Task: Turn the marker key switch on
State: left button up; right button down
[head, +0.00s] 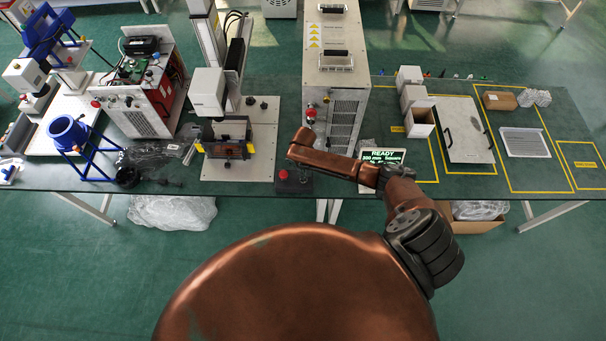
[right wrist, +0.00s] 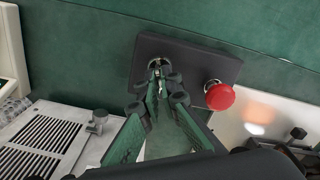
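The marker key switch (right wrist: 155,62) is a round metal lock with a small silver key, set in a dark box (right wrist: 190,62). A red mushroom button (right wrist: 219,96) sits beside it. In the head view the dark box (head: 293,187) stands near the table's front edge, partly under my right arm. My right gripper (right wrist: 160,82) reaches the switch, and its green fingers slope together with their tips on both sides of the key. They look closed on it. In the head view my right gripper is mostly hidden by the wrist. My left gripper is not in view.
A display reading READY (head: 382,158) stands right of the dark box, behind my arm. A tall grey cabinet (head: 334,85) stands behind it. A base plate with a small fixture (head: 227,150) is to the left. A lidded panel (head: 463,130) lies to the right.

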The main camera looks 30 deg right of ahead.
jog(key=c, duration=2.2)
grip_release()
jog(key=shift+o, duration=0.2)
jog(key=shift+r, duration=0.1)
notch_tip(320, 180, up, 12)
jog(key=shift+a, duration=0.1)
